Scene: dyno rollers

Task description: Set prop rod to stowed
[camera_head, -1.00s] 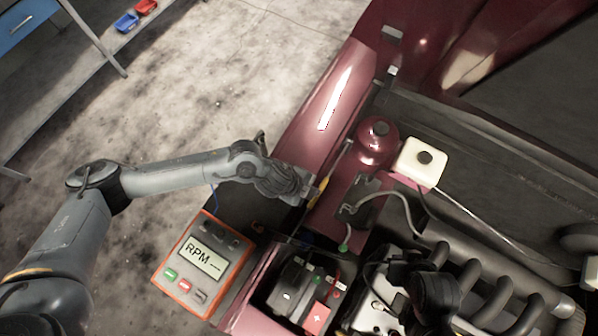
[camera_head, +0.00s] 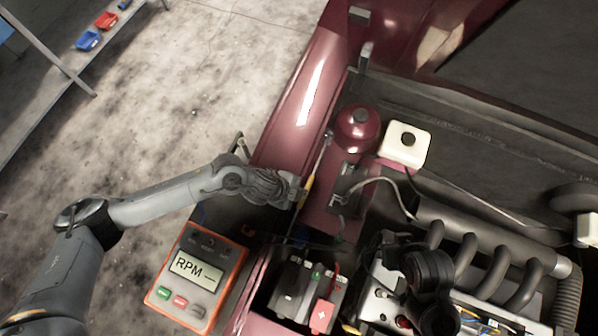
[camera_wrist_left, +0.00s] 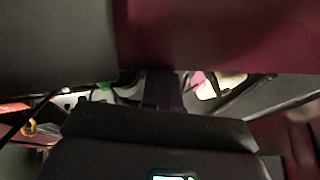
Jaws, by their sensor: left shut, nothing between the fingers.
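A thin rod (camera_head: 325,147) with a yellow grip, which looks like the prop rod, lies low and slanted along the inner edge of the dark red fender in the head view. My left gripper (camera_head: 300,190) is beside the rod's yellow part. It is shut and holds nothing; I cannot tell whether it touches the rod. In the left wrist view, dark gripper parts and a dark red panel (camera_wrist_left: 210,35) fill most of the picture, and the rod cannot be made out.
A red round reservoir (camera_head: 357,128) and a white tank (camera_head: 404,146) stand right of the rod. An orange RPM meter (camera_head: 195,278) lies left of the engine bay, with a battery (camera_head: 304,290) nearby. The engine (camera_head: 500,260) crowds the lower right. Open floor lies left of the fender (camera_head: 300,100).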

